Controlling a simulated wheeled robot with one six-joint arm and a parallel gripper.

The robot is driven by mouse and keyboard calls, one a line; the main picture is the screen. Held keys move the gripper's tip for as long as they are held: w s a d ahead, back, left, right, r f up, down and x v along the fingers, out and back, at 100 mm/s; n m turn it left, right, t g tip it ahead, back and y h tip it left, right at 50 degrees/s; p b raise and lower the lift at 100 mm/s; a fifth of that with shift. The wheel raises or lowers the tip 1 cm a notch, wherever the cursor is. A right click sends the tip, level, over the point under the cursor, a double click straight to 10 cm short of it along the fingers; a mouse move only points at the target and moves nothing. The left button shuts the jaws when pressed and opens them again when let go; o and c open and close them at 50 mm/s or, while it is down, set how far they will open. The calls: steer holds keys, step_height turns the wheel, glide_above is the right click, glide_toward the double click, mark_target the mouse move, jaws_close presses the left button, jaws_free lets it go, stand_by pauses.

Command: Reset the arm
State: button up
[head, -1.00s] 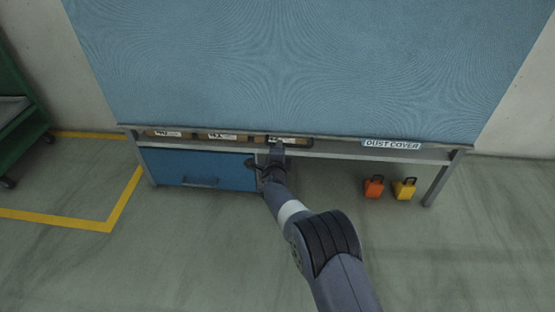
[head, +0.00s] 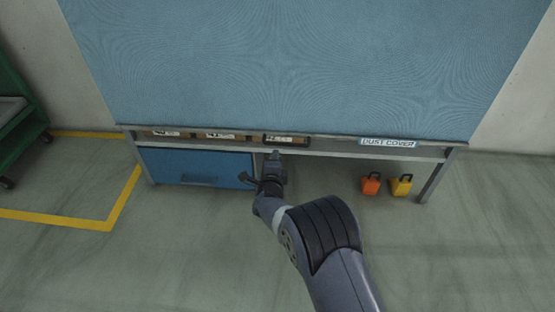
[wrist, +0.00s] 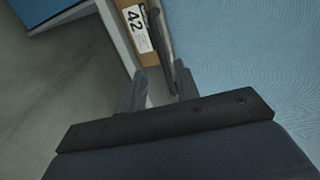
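The box (wrist: 127,8) with a label reading 42 lies just beyond the fingertips there. I cannot tell whether a finger touches it.
A blue dust cover (head: 290,70) hangs over the bench (head: 340,151). More boxes (head: 222,135) sit on the shelf to the left. A blue drawer (head: 195,167) is below. Orange (head: 371,184) and yellow (head: 401,186) items stand on the floor. A green cart (head: 20,120) is at left.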

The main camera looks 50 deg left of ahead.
mark_target(278, 144)
stand_by(0.4)
steer(key=shift+b+x, duration=1.85)
steer(key=shift+x, duration=3.5)
